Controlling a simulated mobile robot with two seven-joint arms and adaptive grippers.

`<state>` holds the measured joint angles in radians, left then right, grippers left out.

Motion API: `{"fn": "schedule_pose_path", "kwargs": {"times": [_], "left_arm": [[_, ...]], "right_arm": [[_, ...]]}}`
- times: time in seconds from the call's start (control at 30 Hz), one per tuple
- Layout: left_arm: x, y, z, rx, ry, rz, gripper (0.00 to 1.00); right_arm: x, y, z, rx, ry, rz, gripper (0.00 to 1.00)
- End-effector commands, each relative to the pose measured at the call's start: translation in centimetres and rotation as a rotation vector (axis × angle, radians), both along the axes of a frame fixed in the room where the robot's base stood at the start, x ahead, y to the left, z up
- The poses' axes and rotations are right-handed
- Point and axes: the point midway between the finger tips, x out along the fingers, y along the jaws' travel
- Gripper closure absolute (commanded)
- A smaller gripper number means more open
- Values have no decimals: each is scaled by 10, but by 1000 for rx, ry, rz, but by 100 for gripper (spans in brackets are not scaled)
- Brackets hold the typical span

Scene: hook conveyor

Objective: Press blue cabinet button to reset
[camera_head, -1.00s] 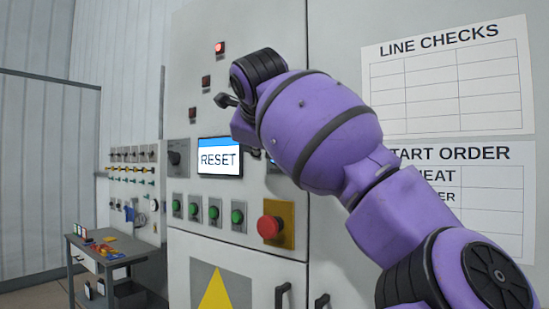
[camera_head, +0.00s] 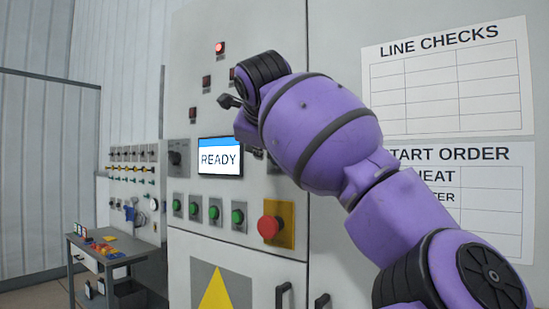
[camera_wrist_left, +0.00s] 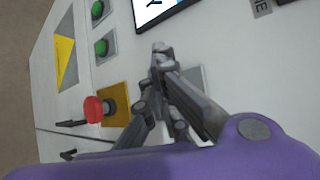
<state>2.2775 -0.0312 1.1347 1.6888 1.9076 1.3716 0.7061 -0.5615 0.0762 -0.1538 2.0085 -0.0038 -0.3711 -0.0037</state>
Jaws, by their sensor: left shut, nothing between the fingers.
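The grey cabinet (camera_head: 222,60) has a display screen (camera_head: 220,157) reading READY; its edge also shows in the left wrist view (camera_wrist_left: 153,10). My left gripper (camera_wrist_left: 160,50) is shut and empty, its fingertips against or just in front of the cabinet face beside the screen. A grey square plate (camera_wrist_left: 192,78) shows partly behind its fingers. The blue button is hidden from both views by my gripper and purple arm. Whether the fingertips touch it cannot be told. In the head view the gripper is mostly hidden behind my arm. My right gripper is not in view.
A red mushroom button (camera_head: 268,227) on a yellow plate sits below the gripper. Several green buttons (camera_head: 214,213) line up to its left. A red lamp (camera_head: 220,48) glows above. A small cart (camera_head: 105,250) stands at the left; paper charts (camera_head: 450,80) hang at the right.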

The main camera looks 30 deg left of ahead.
Motion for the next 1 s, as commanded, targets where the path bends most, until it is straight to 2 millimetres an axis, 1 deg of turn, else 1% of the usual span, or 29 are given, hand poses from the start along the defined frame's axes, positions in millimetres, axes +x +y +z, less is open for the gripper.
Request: {"fn": "schedule_pose_path", "kwargs": {"times": [0.17, 0.4, 0.77, 1.0], "left_arm": [[-4, 0, -1, 0, 1, -1, 100], [-16, 0, -1, 0, 1, -2, 100], [-19, 1, -1, 0, 0, 0, 100], [-41, 3, -1, 0, -1, 0, 100]], "right_arm": [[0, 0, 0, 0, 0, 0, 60], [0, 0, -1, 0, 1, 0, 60], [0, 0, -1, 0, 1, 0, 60], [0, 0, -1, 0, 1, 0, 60]]}}
